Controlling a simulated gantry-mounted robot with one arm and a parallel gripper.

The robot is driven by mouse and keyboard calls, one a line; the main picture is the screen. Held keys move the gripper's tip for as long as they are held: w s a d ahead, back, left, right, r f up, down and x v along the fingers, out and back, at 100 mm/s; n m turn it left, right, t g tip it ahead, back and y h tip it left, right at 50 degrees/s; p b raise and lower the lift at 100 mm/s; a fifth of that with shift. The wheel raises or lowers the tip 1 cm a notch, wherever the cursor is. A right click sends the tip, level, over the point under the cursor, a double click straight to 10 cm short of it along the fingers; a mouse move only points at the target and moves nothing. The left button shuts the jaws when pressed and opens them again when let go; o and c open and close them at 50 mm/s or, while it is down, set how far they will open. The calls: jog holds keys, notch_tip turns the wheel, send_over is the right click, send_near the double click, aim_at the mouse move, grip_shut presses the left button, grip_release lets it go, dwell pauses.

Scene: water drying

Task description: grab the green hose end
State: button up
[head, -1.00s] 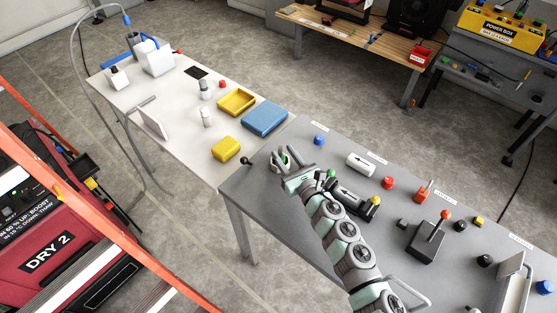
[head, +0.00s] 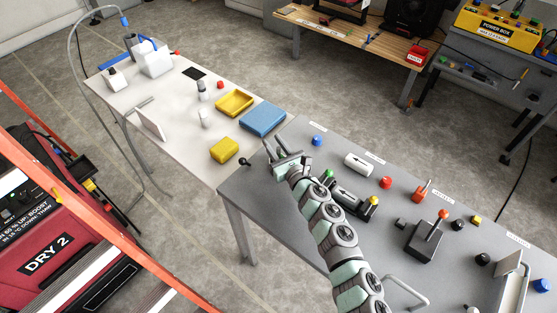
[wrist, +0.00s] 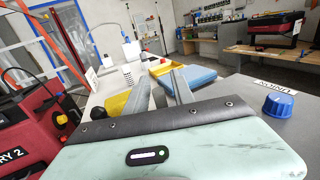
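A small green end piece (head: 328,174) shows in the head view on the grey table, close beside my arm, at the upper end of a dark fitting (head: 350,196) with a yellow end. My arm partly covers this area, and I cannot tell whether the green piece is the hose end. My gripper (head: 279,151) is over the table's far left corner, beyond the green piece. Its two fingers are apart with nothing visible between them. The wrist view shows the open fingers (wrist: 160,84) pointing towards the pale table; no green hose end is visible there.
A blue knob (head: 317,141), a white cylinder (head: 359,164) and a red knob (head: 386,182) stand on the grey table. A black knob (head: 246,162) is at its left edge.

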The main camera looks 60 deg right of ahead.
grip_shut()
dwell(1.1)
